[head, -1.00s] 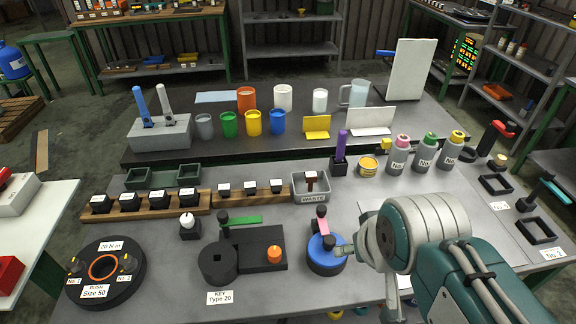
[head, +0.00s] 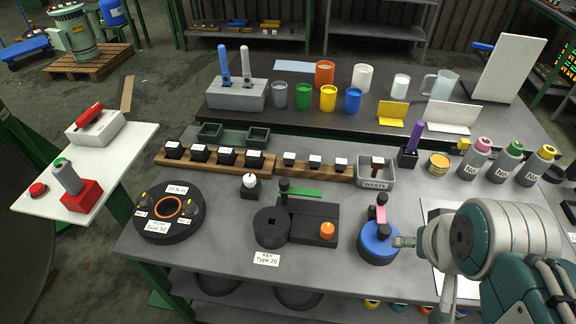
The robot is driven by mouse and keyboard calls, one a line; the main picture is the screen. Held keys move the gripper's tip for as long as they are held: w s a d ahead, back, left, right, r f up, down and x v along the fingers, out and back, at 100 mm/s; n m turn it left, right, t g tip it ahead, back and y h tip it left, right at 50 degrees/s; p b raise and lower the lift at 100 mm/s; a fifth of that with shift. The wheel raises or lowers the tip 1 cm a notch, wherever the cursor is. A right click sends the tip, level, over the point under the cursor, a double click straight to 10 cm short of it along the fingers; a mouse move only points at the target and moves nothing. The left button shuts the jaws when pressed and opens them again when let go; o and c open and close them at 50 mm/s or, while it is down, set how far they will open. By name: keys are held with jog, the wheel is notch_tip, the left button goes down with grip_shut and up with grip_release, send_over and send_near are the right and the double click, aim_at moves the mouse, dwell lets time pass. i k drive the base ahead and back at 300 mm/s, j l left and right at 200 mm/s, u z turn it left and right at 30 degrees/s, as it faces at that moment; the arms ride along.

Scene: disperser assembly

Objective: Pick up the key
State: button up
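A label reading "KEY Type 20" (head: 266,259) lies at the front of the grey table. Behind it stands a black round piece with a square hole (head: 272,227), joined to a black block (head: 318,222) with an orange knob. A black upright handle (head: 284,185) with a green strip stands at the block's back edge. Which of these parts is the key, I cannot tell. My gripper (head: 404,241) is at the right edge of a blue round piece with a pink-and-black handle (head: 378,240), well right of the label. Contact is unclear.
A waste box (head: 375,178) and wooden racks of black blocks (head: 215,160) stand behind. A black ring fixture (head: 168,215) is at left, bottles (head: 508,160) at right. Bare table lies between the black block and the blue piece.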

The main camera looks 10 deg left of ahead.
aim_at(289, 160)
jog(key=j, duration=1.25)
